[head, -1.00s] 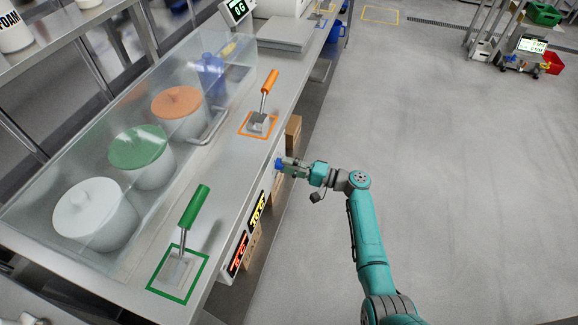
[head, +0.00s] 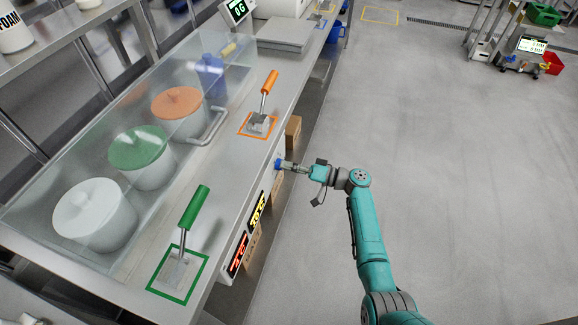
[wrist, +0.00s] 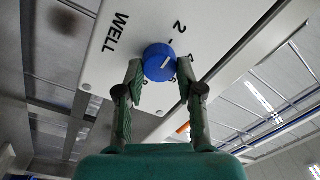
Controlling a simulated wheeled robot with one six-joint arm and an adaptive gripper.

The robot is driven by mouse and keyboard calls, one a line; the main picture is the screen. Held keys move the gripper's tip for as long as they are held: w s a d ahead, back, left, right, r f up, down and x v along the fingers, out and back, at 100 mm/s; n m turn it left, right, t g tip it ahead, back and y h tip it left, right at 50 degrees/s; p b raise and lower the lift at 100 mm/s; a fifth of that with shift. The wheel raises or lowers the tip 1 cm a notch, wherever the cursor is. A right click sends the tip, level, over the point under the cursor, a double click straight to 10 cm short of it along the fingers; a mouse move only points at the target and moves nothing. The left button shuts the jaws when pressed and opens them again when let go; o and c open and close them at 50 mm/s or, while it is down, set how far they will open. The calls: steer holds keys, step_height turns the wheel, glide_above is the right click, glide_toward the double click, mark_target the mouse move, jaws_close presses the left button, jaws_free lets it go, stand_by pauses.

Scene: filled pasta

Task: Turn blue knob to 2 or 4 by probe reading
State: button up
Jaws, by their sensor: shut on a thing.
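The blue knob (head: 277,163) is on the front face of the counter in the head view. In the wrist view the blue knob (wrist: 157,66) sits on a pale panel (wrist: 115,60) marked "WELL" and "2". Other marks beside it are partly hidden by a finger. My gripper (head: 287,165) is shut on the knob, with one finger on each side in the wrist view (wrist: 160,72). A red display (head: 238,254) and a yellow display (head: 258,212) are lit on the counter front; their digits are too small to read surely.
A glass-walled case (head: 60,165) with white, green and orange lidded pots stands on the counter. A green-handled tool (head: 194,207) and an orange-handled tool (head: 269,82) rest in outlined squares.

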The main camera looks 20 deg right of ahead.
steer(key=shift+f, duration=0.1)
stand_by(0.3)
steer(key=o, duration=1.2)
steer(key=shift+c, duration=0.2)
steer(key=shift+d, duration=0.1)
steer(key=v, duration=1.2)
